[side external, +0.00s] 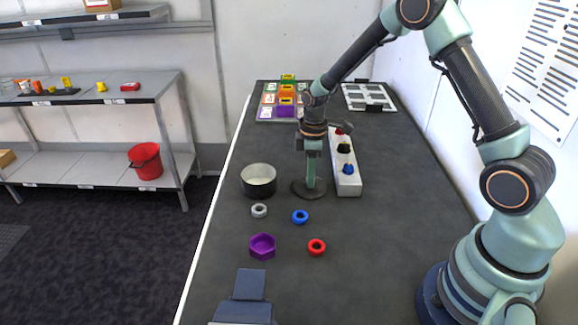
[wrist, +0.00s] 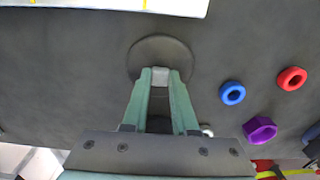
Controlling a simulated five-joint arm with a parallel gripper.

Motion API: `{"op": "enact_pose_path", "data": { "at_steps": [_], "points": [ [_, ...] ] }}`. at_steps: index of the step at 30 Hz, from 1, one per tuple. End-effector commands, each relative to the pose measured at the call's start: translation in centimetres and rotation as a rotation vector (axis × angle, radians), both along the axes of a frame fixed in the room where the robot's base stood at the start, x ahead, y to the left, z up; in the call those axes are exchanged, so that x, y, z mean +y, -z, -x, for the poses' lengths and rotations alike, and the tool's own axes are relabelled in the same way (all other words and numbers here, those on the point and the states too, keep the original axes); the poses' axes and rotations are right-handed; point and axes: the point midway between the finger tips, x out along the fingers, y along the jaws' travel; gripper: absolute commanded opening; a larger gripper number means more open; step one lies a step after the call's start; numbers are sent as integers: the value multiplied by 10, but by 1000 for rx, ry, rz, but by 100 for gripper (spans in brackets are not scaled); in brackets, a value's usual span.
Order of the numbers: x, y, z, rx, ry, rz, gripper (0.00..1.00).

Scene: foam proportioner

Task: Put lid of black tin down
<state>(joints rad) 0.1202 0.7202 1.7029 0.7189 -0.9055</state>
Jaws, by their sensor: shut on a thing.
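The black tin (side external: 259,188) stands open on the dark table, its pale inside showing; I cannot make it out in the wrist view. Its lid (side external: 300,190) is a flat dark disc just right of the tin, apart from it. The lid lies level at or very near the table top; I cannot tell if it touches. My gripper (side external: 311,184) points straight down over the lid's middle. In the wrist view my gripper (wrist: 160,75) is shut on the pale knob of the lid (wrist: 160,47). The fingers hide part of the lid.
A white block (side external: 346,180) with red, black and blue knobs stands close right of the lid. A grey ring (side external: 259,210), blue ring (side external: 300,216), red ring (side external: 317,247) and purple hexagonal piece (side external: 262,246) lie nearer the front. Coloured blocks (side external: 286,98) stand at the back.

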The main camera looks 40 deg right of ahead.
Motion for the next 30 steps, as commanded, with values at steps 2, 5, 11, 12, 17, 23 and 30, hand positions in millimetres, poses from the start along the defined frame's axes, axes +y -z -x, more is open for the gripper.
{"op": "enact_pose_path", "data": {
  "at_steps": [2,5,11,12,17,23,30],
  "points": [
    [0,0,0,-1,0,0,0],
    [0,0,0,-1,0,0,0],
    [0,2,0,0,0,0,38],
    [0,2,0,0,0,0,53],
    [0,2,0,0,0,0,56],
    [0,0,0,-1,0,0,56],
    [0,-30,-1,-5,0,1,56]
  ]
}}
